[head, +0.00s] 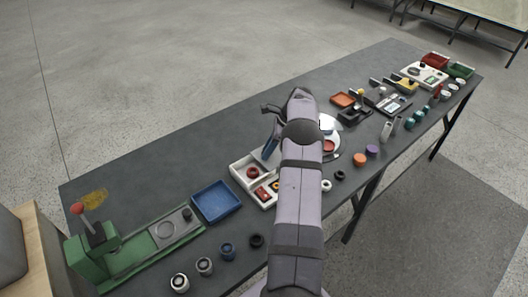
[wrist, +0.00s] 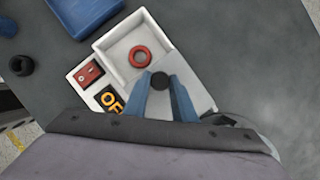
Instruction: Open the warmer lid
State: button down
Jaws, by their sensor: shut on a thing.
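The warmer (wrist: 101,51) is a white box with an open compartment holding a red ring, seen from above in the wrist view. It also shows left of my arm in the head view (head: 238,168). The lid (wrist: 196,92) is a pale grey panel at the compartment's right side, swung clear of the red ring. Its exact tilt is hard to tell. My gripper (wrist: 160,82) has its blue fingers shut on the lid's black knob (wrist: 160,79). My fingers hide part of the lid. In the head view my arm hides the warmer's right side.
A red switch (wrist: 88,73) and an orange display (wrist: 109,99) sit on the warmer's front. A blue tray (head: 216,201) lies to its left, with a green press (head: 125,255) beyond. Several small parts and tools crowd the bench to the right. The back left bench is clear.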

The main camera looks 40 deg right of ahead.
aim_at(275, 159)
jog(key=shift+r, duration=0.1)
jog(key=c, duration=1.5)
grip_release()
jog(key=shift+o, duration=0.2)
jog(key=b+v, duration=0.2)
jog(key=v, duration=0.5)
jog(key=shift+r, duration=0.1)
